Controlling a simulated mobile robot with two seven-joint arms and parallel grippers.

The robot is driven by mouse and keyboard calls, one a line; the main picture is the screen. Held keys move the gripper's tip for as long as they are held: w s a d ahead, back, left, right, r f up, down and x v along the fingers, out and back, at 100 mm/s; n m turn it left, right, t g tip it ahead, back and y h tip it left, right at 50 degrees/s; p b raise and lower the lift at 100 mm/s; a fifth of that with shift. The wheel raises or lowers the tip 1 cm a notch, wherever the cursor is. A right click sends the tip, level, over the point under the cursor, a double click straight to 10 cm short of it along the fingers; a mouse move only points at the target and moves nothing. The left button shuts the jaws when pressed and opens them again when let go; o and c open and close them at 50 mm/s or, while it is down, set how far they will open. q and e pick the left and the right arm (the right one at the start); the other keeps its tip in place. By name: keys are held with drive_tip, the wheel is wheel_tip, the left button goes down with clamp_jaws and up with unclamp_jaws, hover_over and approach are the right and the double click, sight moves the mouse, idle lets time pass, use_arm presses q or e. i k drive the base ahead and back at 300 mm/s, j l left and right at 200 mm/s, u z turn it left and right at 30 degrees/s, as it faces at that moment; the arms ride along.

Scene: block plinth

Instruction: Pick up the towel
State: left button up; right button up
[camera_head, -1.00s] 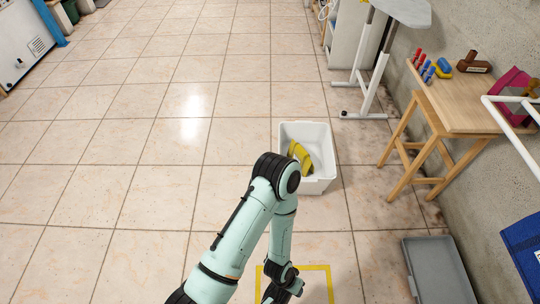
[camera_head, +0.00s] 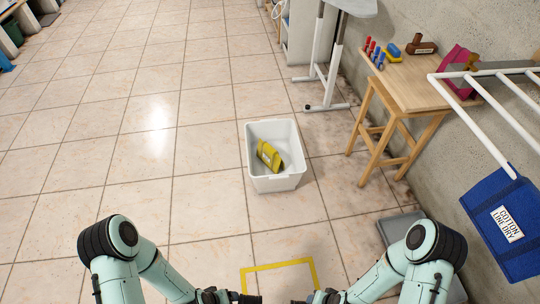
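A blue towel (camera_head: 497,238) with a white label reading "COTTON LINE DRY" hangs over a bar of a white rack (camera_head: 478,122) at the right edge. My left gripper (camera_head: 248,298) and my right gripper (camera_head: 309,298) are low at the bottom edge, facing each other with a gap between them. Both are well to the left of the towel and apart from it. They are small and partly cut off, so their finger openings cannot be made out.
A white bin (camera_head: 286,181) with a yellow item (camera_head: 269,155) in it stands on the tiled floor. A wooden table (camera_head: 411,92) with small objects stands by the wall. A grey tray (camera_head: 393,227) lies behind my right arm. A yellow square outline (camera_head: 277,265) marks the floor.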

sight(505, 211)
drive_tip(key=z, duration=2.1)
